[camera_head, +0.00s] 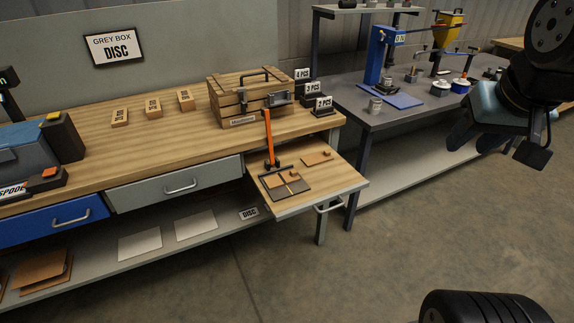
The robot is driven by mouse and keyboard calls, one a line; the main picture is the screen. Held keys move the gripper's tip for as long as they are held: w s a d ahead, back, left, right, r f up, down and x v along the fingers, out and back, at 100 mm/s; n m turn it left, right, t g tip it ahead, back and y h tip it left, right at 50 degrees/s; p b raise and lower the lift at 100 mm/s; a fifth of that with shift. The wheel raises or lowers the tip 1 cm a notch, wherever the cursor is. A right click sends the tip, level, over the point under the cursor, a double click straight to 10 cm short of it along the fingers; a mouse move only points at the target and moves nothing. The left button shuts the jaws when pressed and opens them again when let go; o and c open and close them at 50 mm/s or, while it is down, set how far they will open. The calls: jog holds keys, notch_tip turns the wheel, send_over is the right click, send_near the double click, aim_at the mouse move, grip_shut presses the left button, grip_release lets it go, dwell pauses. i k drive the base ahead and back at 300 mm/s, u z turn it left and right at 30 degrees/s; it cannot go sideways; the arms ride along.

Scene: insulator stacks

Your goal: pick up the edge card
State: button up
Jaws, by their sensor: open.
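No label in view reads "edge card", so I cannot tell for sure which piece it is. A small flat tan card (317,158) with a brown knob lies by itself on the pull-out wooden board (338,180). To its left, a dark tray (272,195) holds several tan pieces, with small brown knobs showing. My gripper (497,146) hangs at the upper right, open and empty, pointing down. In the picture it is far to the right of the board and touches nothing.
An orange upright lever (269,138) stands at the board's back edge. A wooden crate (240,103) and labelled blocks (153,107) stand on the bench (60,150). A grey table (420,112) with a blue press (377,55) is behind. The floor in front is clear.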

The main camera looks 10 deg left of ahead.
aim_at(289, 177)
jog(key=i, duration=0.85)
jog(key=u, duration=0.05)
